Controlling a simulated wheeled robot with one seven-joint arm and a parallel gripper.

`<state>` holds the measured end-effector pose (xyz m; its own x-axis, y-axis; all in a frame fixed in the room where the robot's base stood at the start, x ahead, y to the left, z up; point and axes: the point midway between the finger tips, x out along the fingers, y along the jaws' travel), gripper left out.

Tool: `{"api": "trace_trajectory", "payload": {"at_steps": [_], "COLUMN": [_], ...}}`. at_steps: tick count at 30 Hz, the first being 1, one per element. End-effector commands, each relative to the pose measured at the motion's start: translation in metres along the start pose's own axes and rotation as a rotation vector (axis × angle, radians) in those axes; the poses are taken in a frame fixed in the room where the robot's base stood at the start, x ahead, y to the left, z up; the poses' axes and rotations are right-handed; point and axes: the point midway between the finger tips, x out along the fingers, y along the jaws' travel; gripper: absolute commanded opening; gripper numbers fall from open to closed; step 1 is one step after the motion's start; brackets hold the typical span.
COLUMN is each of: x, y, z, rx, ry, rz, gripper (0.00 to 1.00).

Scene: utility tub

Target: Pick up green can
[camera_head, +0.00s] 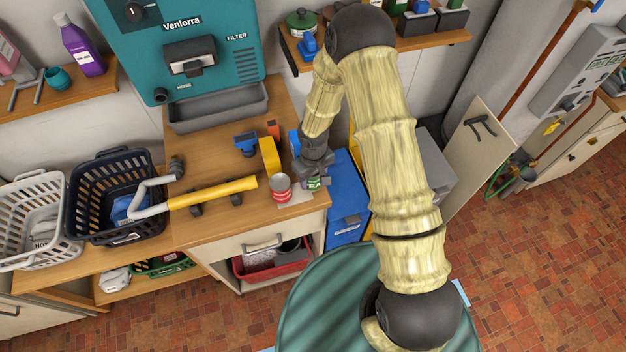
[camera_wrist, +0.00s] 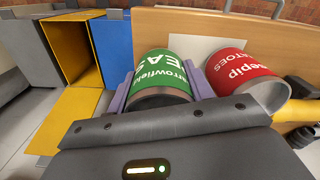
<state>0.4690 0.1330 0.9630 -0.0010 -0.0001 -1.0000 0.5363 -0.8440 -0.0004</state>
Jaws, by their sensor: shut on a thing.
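The green can (camera_wrist: 165,72) sits between the two purple-grey fingers of my gripper (camera_wrist: 160,92) in the wrist view, with its label facing the camera. My gripper is shut on it. In the head view my gripper (camera_head: 313,180) is over the front right corner of the wooden counter, with a small part of the green can (camera_head: 314,184) showing below it. I cannot tell whether the can touches the counter.
A red can (camera_head: 281,187) stands close on the left in the head view; it is on the right in the wrist view (camera_wrist: 240,75).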

Motion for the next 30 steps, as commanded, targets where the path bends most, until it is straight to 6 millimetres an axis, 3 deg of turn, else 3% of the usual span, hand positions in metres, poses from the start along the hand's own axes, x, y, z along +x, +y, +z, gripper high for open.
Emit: {"api": "trace_trajectory", "payload": {"at_steps": [9, 15, 30], "x": [-0.053, -0.075, -0.079], "y": [0.001, 0.0, 0.0], "z": [-0.001, 0.0, 0.0], "rx": [0.001, 0.0, -0.001], "ry": [0.006, 0.002, 0.0], "rz": [0.001, 0.001, 0.0], "gripper": [0.29, 0.29, 0.29]}}
